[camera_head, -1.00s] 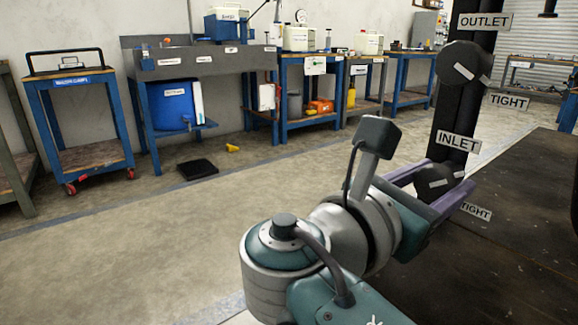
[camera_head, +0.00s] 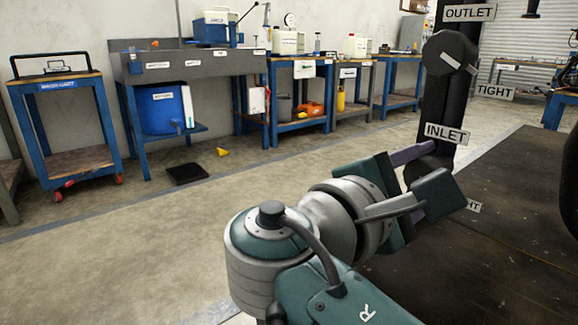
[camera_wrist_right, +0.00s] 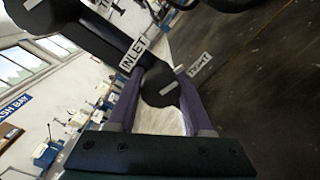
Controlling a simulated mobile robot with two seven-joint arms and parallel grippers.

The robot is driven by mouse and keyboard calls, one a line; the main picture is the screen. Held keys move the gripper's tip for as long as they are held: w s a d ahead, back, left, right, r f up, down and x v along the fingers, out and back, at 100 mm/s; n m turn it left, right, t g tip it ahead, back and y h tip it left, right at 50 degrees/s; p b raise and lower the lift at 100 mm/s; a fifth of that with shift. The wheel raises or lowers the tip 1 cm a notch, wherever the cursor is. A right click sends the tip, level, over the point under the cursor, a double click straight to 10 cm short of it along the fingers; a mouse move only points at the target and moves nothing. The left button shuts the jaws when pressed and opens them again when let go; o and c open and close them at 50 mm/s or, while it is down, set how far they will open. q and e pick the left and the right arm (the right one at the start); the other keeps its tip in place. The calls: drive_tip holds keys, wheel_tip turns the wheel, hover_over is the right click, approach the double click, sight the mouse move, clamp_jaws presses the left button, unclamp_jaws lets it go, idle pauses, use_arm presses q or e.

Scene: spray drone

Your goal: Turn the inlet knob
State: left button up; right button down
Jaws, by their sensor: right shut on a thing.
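The inlet knob (camera_wrist_right: 157,86) is a dark round knob with a white stripe, on a black post (camera_head: 436,105) under the INLET label (camera_head: 446,133). My right gripper (camera_wrist_right: 160,80) is shut on it, with one purple finger on each side in the right wrist view. The stripe slants towards the side of the TIGHT label (camera_wrist_right: 200,64), and a small white mark sits beside the knob there. In the head view my right gripper (camera_head: 427,168) and wrist hide most of the knob. My left gripper is not in view.
The outlet knob (camera_head: 450,54) is higher on the same post, under the OUTLET label (camera_head: 469,13). A dark flat surface (camera_head: 510,240) lies to the right. Workbenches (camera_head: 190,65) and a blue cart (camera_head: 62,85) stand along the wall. The floor at left is mostly clear.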

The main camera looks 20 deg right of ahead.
drive_tip(key=shift+m+b, duration=0.35)
drive_tip(key=shift+m, duration=0.95)
drive_tip(key=shift+c, duration=1.5)
unclamp_jaws()
drive_tip(key=shift+d+r, duration=0.1)
